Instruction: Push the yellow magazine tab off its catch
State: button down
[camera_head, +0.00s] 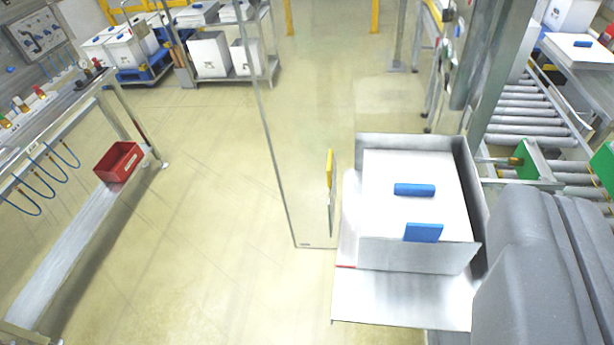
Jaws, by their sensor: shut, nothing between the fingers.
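A small upright yellow piece (330,168) shows at the right edge of a clear panel, just left of a metal magazine (400,141). It looks like the yellow tab, but I cannot tell if it sits on the panel or on the magazine. Its catch cannot be made out. The magazine holds a white box-like stack (385,220) with a blue piece (414,190) on top and another blue piece (423,232) at its front edge. My gripper's fingers do not show; only large grey rounded parts, probably mine, fill the lower right.
The clear panel (285,150) with a thin metal frame stands left of the magazine. A roller conveyor (520,115) and a green plate (530,160) lie to the right. A workbench with a red bin (118,162) stands at left. The floor (210,220) between is clear.

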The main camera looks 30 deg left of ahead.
aim_at(331, 169)
jog(key=k, duration=1.5)
jog(key=u, duration=1.6)
jog(key=i, duration=1.45)
jog(key=z, duration=1.8)
jog(key=i, duration=0.85)
jog(key=u, duration=0.05)
